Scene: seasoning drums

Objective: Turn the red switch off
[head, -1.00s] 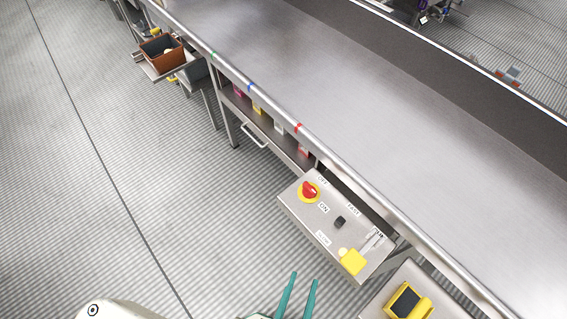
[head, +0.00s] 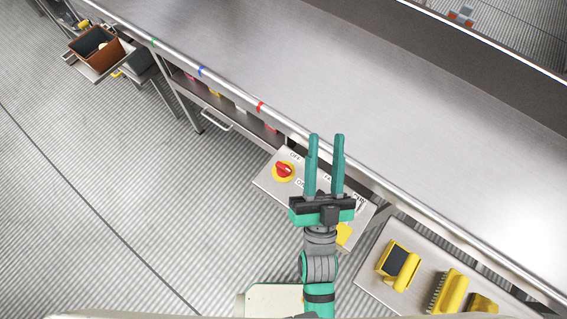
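The knob's handle lies slanted across the base. My gripper (head: 325,138) has two teal fingers that stand apart with nothing between them. It is in front of the panel's middle, to the right of the knob, and the fingertips overlap the table edge in the picture. It hides the panel's middle controls.
A long steel table (head: 330,80) runs diagonally behind the panel. A side shelf (head: 375,282) at lower right holds a yellow-and-black device (head: 398,262) and a yellow brush (head: 450,290). A brown bin (head: 95,48) is at upper left. The floor at left is clear.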

